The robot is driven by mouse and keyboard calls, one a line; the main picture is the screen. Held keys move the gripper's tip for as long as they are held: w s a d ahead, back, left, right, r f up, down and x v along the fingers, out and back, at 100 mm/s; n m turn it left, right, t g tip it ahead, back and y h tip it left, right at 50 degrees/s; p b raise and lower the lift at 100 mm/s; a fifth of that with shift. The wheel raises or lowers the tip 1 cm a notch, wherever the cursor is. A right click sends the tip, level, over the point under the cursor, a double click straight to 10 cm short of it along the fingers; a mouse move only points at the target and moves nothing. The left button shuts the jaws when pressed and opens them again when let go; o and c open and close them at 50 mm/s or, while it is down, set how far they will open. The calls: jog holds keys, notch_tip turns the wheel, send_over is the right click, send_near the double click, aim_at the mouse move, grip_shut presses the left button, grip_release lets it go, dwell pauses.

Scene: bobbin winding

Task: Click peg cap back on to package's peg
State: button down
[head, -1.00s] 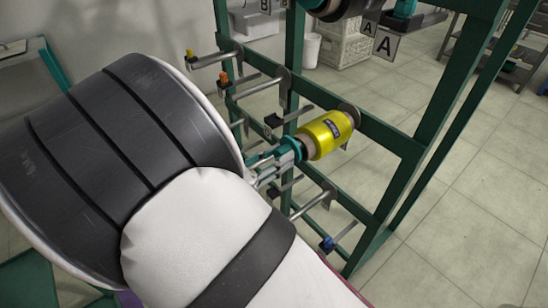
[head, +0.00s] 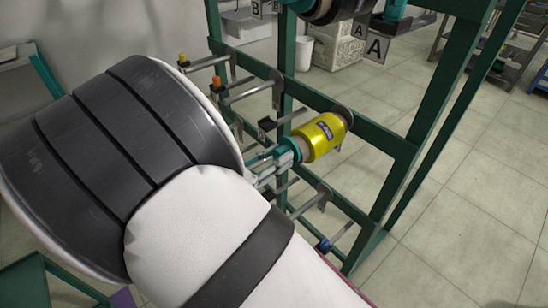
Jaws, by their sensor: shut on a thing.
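A yellow package (head: 323,137) of thread sits on a peg of the green rack, with its brown core end towards my gripper. My gripper (head: 284,157) is at the near end of that core, shut on a teal piece that appears to be the peg cap (head: 290,147). The cap is close to the core's end. I cannot tell whether it touches the peg, as my arm and fingers hide part of it.
The green rack (head: 378,132) bears other pegs, with a yellow cap (head: 183,58), an orange cap (head: 215,84) and a blue cap (head: 324,245). A dark spool (head: 340,8) is above. White bins stand behind.

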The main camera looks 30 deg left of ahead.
jog(key=c, duration=1.2)
grip_release()
jog(key=v, duration=1.2)
